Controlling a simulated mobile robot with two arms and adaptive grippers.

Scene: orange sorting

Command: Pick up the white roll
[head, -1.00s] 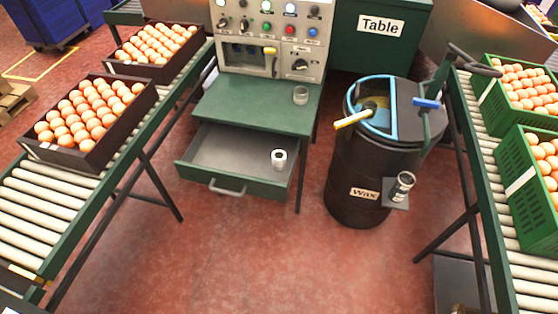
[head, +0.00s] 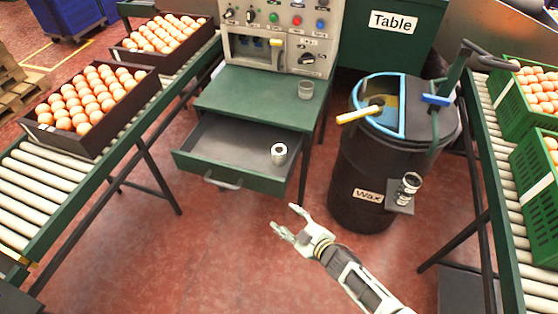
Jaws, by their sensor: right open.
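The white roll (head: 279,154) stands inside the open drawer (head: 229,145) of the green table (head: 243,100), near the drawer's right end. Its dark hollow core shows from above. My right gripper (head: 286,222) reaches in from the bottom of the head view. It is open and empty, its fingers spread toward the drawer. In the picture it is below the roll and apart from it, in front of the drawer's front panel. My left gripper is not in view.
The drawer handle (head: 222,182) sticks out in front. The black Wax barrel (head: 362,165) stands to the right. Roller conveyors with crates of oranges flank both sides. The red floor between is clear.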

